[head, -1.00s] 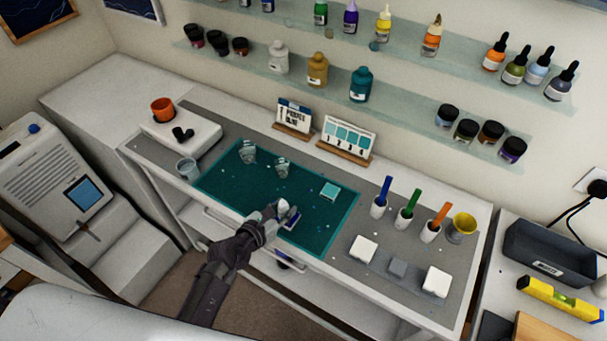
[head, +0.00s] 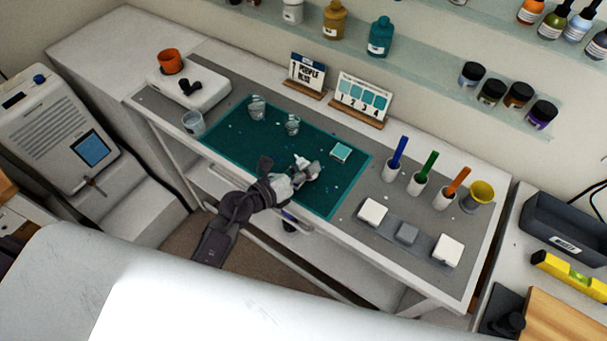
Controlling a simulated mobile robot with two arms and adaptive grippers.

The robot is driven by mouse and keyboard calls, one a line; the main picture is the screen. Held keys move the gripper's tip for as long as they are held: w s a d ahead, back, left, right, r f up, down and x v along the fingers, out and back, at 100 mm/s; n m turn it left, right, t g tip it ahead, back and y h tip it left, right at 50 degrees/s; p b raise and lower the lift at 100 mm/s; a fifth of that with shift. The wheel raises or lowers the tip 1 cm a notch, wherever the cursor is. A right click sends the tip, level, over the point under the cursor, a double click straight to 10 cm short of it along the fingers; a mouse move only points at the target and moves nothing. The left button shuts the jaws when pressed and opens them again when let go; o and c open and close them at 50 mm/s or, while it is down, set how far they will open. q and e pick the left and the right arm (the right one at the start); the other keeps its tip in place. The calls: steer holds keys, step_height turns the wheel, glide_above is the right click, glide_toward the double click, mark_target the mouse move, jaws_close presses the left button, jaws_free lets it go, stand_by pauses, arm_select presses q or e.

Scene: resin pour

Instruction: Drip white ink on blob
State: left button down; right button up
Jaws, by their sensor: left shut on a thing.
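My left gripper (head: 312,172) is over the front right part of the teal mat (head: 232,144). It is shut on a small white thing that looks like the white ink bottle (head: 302,161); the fingers cover most of it. I cannot make out a blob; the mat under the gripper is hidden. Two clear cups (head: 257,107) (head: 292,124) stand on the back left part of the mat. My right gripper is not in view.
Another clear cup (head: 193,123) stands left of the mat. An orange cup (head: 170,61) is on a white box at back left. Two cards (head: 306,74) (head: 362,98) stand behind the mat. White holders with coloured sticks (head: 420,182) and a yellow cup (head: 480,194) are at right.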

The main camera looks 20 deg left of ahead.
mark_target(312, 178)
arm_select(q)
steer(key=f+n+t+h+b, duration=0.1)
steer(key=n+b, duration=0.2)
steer(key=d+n+t+h+b, duration=0.1)
steer(key=n+b, duration=0.2)
steer(key=f+n+b, duration=0.1)
steer(key=n+b, duration=0.1)
steer(key=b, duration=0.1)
steer(key=shift+s+d+f+n+t+h, duration=0.2)
steer(key=shift+d+f+n+t+h, duration=0.1)
steer(key=shift+d+n+t+h, duration=0.1)
steer(key=shift+a+r+n+p, duration=0.1)
steer(key=shift+r+n+p, duration=0.3)
steer(key=shift+r, duration=0.1)
steer(key=shift+n+t, duration=0.4)
steer(key=shift+a+r+n+t+b, duration=0.15)
steer(key=shift+r+n+t, duration=0.25)
steer(key=shift+n, duration=0.6)
steer(key=shift+r+n+t+b, duration=0.15)
steer(key=shift+r+n+t, duration=0.25)
steer(key=shift+n, duration=0.6)
